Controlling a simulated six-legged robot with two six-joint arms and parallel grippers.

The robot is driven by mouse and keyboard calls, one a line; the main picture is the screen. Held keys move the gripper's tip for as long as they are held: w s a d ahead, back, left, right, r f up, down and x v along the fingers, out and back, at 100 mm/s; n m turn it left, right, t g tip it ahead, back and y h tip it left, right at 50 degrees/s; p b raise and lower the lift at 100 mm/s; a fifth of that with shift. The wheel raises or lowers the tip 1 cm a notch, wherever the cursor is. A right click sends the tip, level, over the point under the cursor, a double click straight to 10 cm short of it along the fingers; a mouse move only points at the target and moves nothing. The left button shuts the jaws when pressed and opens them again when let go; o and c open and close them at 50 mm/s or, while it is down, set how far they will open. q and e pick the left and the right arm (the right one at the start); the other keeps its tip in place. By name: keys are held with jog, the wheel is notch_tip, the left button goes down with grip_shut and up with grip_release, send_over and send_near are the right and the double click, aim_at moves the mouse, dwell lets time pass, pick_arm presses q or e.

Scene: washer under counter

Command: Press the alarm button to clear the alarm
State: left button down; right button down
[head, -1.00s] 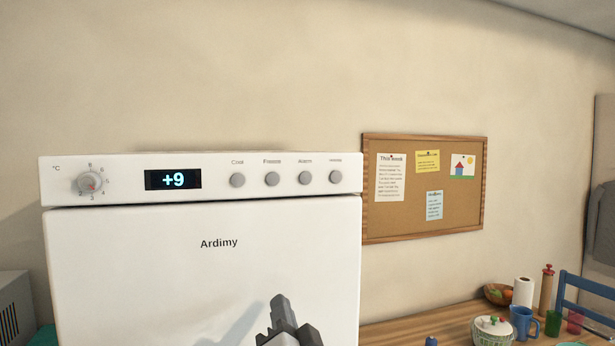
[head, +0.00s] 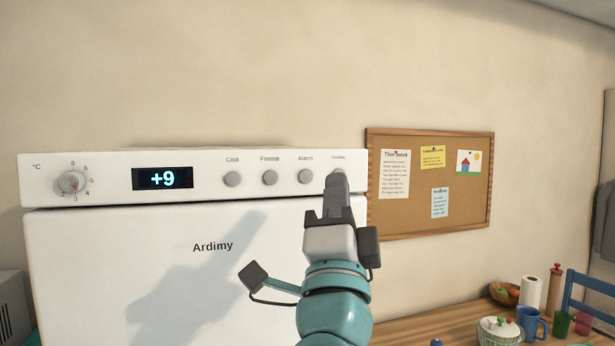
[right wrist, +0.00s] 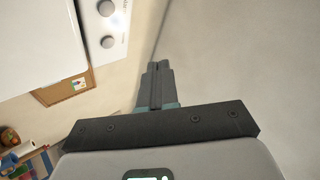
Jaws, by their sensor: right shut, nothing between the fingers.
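The Alarm button (head: 306,177) is a round grey button on the white control panel (head: 110,170) of the fridge, third in the row under the label "Alarm". My right gripper (head: 337,180) is shut and empty. In the head view its tip overlaps the lower part of the rightmost button (head: 338,171), just right of the Alarm button; I cannot tell whether it touches the panel. In the right wrist view the shut fingers (right wrist: 158,68) point up, and two panel buttons (right wrist: 106,42) show at upper left. My left gripper is not in view.
The display (head: 162,178) reads +9, with a dial (head: 71,183) to its left. The Cool (head: 232,179) and Freeze (head: 269,177) buttons are unobstructed. A cork board (head: 450,207) hangs right of the fridge (head: 80,260), above a wooden table (head: 400,334) with kitchenware.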

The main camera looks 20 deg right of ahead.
aim_at(306, 176)
jog(key=shift+w+a+p, duration=0.2)
jog(key=shift+w+p, duration=2.25)
jog(key=shift+w, duration=2.05)
jog(key=shift+w, duration=0.15)
jog(key=shift+w, duration=0.3)
